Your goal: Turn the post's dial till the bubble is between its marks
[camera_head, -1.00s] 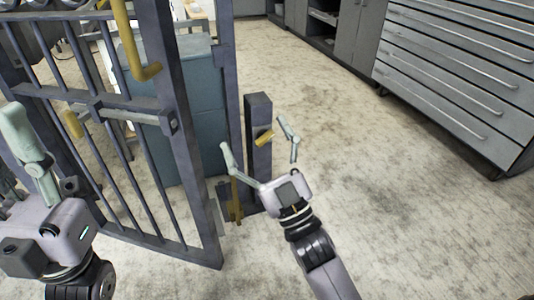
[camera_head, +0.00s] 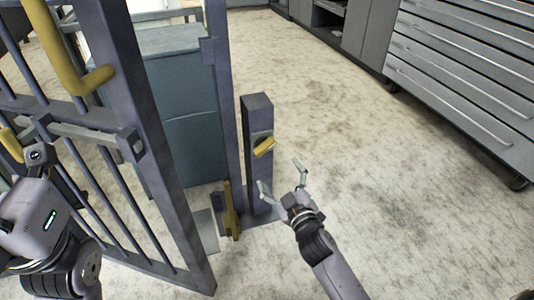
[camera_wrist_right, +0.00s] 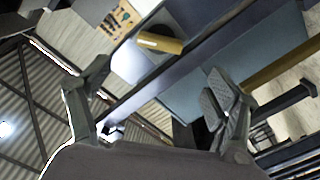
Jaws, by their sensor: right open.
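The dark post (camera_head: 259,175) stands upright on the floor right of the gate. Its dial shows as a yellow bar handle (camera_head: 264,146) on a dark round seat near the top. In the right wrist view the yellow handle (camera_wrist_right: 160,42) lies ahead, above the gap between the fingers. My right gripper (camera_head: 281,174) is open and empty, just below and right of the dial, apart from it. No bubble or marks can be made out. My left gripper (camera_head: 30,210) is at the left edge by the gate; its fingers are mostly hidden or cut off.
The barred gate (camera_head: 150,150) with a yellow bent handle (camera_head: 70,70) fills the left. A yellow lever (camera_head: 231,210) stands low beside the post. A blue-grey cabinet (camera_head: 185,120) is behind the gate. Grey drawers (camera_head: 460,90) stand at the right. The floor (camera_head: 400,220) between is clear.

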